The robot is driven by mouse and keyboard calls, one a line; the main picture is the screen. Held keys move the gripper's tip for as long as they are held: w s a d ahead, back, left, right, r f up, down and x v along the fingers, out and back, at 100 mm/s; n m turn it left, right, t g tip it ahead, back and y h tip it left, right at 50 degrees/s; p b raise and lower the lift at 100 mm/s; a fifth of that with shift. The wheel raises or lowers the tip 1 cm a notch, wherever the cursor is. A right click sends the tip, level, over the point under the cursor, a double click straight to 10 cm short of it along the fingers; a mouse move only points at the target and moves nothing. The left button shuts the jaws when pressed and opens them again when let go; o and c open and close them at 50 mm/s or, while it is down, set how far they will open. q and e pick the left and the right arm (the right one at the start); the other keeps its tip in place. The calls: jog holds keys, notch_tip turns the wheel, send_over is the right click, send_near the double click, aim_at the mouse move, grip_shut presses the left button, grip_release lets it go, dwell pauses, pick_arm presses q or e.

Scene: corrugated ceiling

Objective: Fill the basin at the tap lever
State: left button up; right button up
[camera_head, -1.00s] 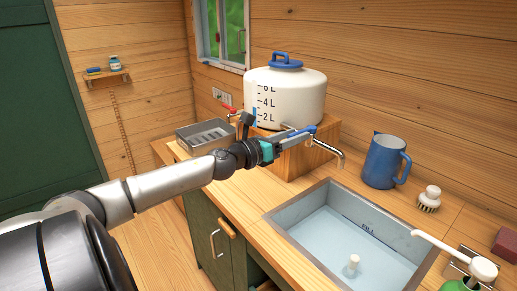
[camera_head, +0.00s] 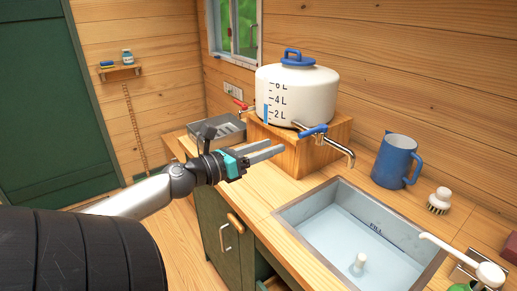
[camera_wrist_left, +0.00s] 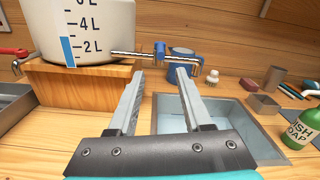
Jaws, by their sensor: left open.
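The tap's blue lever (camera_head: 313,131) sits on a metal pipe from the white tank (camera_head: 297,95), above the spout (camera_head: 343,152). It also shows in the left wrist view (camera_wrist_left: 160,50), beyond my fingers. No stream shows below the spout. The basin (camera_head: 290,219) has a FILL mark on its far wall; a pale blue surface, seemingly water, lies near that mark. A white stopper (camera_head: 358,265) stands up in it. My left gripper (camera_head: 283,148) is open and empty, left of and below the lever, apart from it. My right gripper is not in view.
A wooden block (camera_head: 290,150) bears the tank. A red-handled tap (camera_head: 240,104) is at its left. A blue jug (camera_head: 397,162), a brush (camera_head: 439,201) and a green soap bottle (camera_wrist_left: 302,128) stand around the basin. A metal tray (camera_head: 230,132) lies behind my gripper.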

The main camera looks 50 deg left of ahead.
pick_arm(q)
jog(key=shift+s+a, duration=0.1)
jog(key=shift+s, duration=1.05)
